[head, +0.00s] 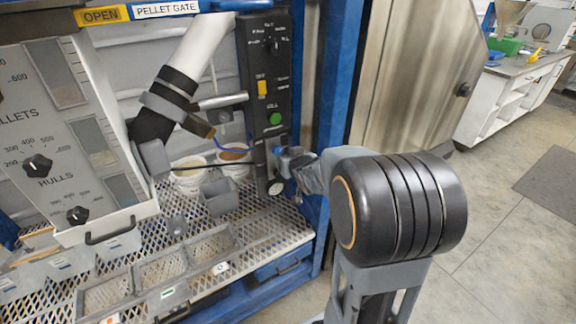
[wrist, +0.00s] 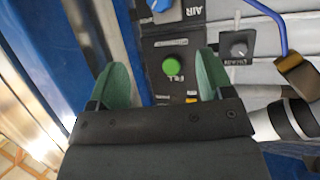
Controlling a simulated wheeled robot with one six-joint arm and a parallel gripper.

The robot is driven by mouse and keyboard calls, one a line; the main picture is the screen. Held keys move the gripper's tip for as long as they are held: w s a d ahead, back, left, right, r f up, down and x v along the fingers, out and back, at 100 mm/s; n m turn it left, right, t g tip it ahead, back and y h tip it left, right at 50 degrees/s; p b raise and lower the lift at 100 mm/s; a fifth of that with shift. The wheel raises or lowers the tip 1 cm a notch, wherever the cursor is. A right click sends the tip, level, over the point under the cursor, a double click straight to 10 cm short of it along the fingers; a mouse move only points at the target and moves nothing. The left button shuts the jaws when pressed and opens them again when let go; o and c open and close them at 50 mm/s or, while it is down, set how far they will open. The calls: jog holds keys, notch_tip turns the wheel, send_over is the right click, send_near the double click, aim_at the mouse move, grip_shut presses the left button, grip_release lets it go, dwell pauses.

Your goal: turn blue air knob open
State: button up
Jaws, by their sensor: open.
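The black control panel (head: 257,60) stands at the cabinet's right post. In the wrist view the panel appears upside down, with an AIR label (wrist: 180,13) near the top. A blue and pale knob (wrist: 158,5) beside that label is cut off by the top edge, so its setting is not readable. My gripper (wrist: 162,60) is open and empty, with its green fingers spread on either side of the green button (wrist: 172,66) in the picture. In the head view my gripper (head: 287,163) is in front of the lower panel and partly hides it; contact cannot be told.
A yellow switch (head: 262,87) sits above the green button on the panel. Open floor (head: 480,220) lies to the right.

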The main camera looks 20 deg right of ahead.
jog(key=s+a+r+g+p, duration=0.2)
jog(key=s+a, duration=0.1)
jog(key=s, duration=0.2)
jog(key=s+a+r+g+p, duration=0.2)
jog(key=s+a+r+g, duration=0.1)
jog(key=s, duration=0.3)
jog(key=shift+a, duration=0.15)
jog(key=s+a+r+n+g+y+p, duration=0.1)
jog(key=s+a+g+p, duration=0.1)
jog(key=s, duration=0.4)
jog(key=s+a+r+g+p, duration=0.1)
jog(key=s+a+g+p, duration=0.1)
jog(key=s, duration=0.3)
jog(key=shift+s+a+r+n+g+y, duration=0.3)
jog(key=shift+s+a+r+n+y, duration=0.1)
jog(key=shift+a, duration=0.4)
